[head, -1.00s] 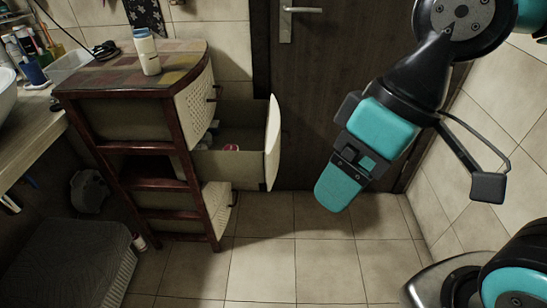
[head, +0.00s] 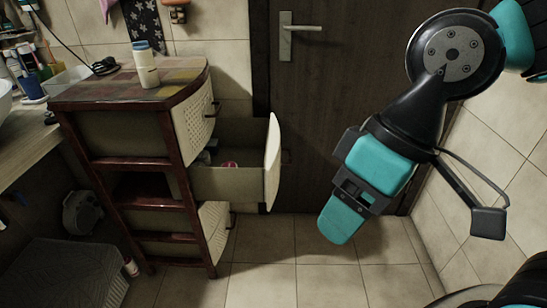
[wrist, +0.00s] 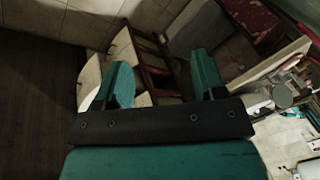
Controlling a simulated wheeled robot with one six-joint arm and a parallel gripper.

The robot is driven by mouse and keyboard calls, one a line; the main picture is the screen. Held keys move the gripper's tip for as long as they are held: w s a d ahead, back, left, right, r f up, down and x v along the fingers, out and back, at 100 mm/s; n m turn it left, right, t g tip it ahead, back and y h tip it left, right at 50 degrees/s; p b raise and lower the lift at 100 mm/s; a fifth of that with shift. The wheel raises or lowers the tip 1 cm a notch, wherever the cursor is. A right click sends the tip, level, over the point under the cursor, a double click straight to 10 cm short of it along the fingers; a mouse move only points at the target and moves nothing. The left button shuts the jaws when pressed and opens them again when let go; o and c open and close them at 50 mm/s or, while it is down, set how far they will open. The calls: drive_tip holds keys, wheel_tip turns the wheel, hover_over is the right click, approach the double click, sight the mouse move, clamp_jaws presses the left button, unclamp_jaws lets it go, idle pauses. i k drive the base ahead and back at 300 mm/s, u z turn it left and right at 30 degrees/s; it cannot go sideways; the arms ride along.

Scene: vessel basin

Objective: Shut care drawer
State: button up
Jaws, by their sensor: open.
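The wooden drawer cabinet (head: 122,163) stands at the left in the head view. One drawer (head: 225,183), below the top one, is pulled out to the right with its pale curved front (head: 272,163) well clear of the frame. A few small items lie inside. No label shows which drawer is the care drawer. My gripper (head: 340,222) is open and empty, hanging right of the open drawer front and apart from it. In the wrist view, my gripper (wrist: 163,78) shows both teal fingers spread, with the cabinet (wrist: 152,60) beyond them.
A white bottle (head: 145,64) stands on the cabinet top. A dark door (head: 338,110) with a handle is behind, and a tiled wall (head: 480,170) is at the right. The tiled floor (head: 297,270) in front of the door is clear.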

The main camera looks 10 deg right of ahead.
sight(254, 144)
drive_tip(key=z, duration=0.6)
drive_tip(key=i, duration=0.95)
drive_tip(key=u, duration=0.15)
